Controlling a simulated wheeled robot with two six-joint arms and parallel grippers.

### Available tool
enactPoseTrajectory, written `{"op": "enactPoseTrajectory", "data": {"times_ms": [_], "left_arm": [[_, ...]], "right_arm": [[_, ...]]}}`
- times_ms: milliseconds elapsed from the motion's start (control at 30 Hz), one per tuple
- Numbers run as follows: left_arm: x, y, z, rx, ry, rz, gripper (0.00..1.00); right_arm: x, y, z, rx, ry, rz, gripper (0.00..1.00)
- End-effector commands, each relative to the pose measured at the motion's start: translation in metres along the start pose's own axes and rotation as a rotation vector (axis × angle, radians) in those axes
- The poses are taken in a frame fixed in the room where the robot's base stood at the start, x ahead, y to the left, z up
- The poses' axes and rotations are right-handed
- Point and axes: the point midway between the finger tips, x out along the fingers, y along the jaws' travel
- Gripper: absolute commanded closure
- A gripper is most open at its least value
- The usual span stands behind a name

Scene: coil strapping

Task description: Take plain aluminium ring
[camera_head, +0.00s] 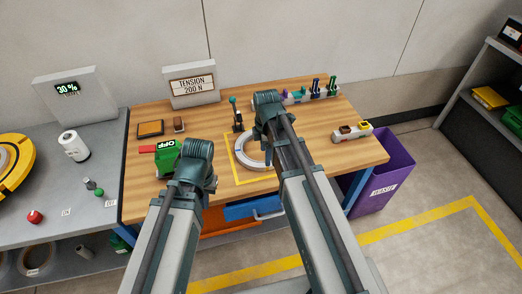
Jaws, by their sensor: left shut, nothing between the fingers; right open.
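A silver-grey ring (242,153), looking like the plain aluminium ring, lies flat inside a yellow square outline on the wooden bench top. Its right part is hidden behind my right arm. My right gripper (262,133) is open, above the far side of the ring in the picture; whether it touches the ring cannot be told. My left gripper (187,184) is shut and empty near the bench's front left, left of the ring and in front of the green box marked OFF (167,155).
A small dark lever tool (237,121) stands just behind the ring. A rack of coloured tools (312,94) is at the back right, and a small block with coloured tops (352,131) at the right edge.

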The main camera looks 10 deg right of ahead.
Motion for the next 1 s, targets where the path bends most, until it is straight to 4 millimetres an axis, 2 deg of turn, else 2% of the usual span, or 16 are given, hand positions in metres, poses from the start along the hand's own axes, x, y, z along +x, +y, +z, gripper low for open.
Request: {"op": "enactPoseTrajectory", "data": {"times_ms": [333, 433, 667, 767, 1000], "left_arm": [[0.044, 0.004, -0.003, 0.001, 0.0, 0.0, 1.0], [0.049, 0.005, -0.003, 0.001, 0.0, 0.0, 1.0], [0.047, 0.004, -0.003, 0.001, 0.0, 0.0, 1.0], [0.047, 0.004, -0.003, 0.001, 0.0, 0.0, 1.0], [0.047, 0.004, -0.003, 0.001, 0.0, 0.0, 1.0]], "right_arm": [[0.044, -0.003, 0.003, 0.0, 0.0, 0.0, 0.28], [0.049, -0.003, 0.003, 0.0, 0.0, 0.0, 0.28], [0.047, -0.003, 0.003, 0.0, 0.0, 0.0, 0.28], [0.047, -0.003, 0.003, 0.0, 0.0, 0.0, 0.42], [0.047, -0.003, 0.003, 0.0, 0.0, 0.0, 0.85]]}}
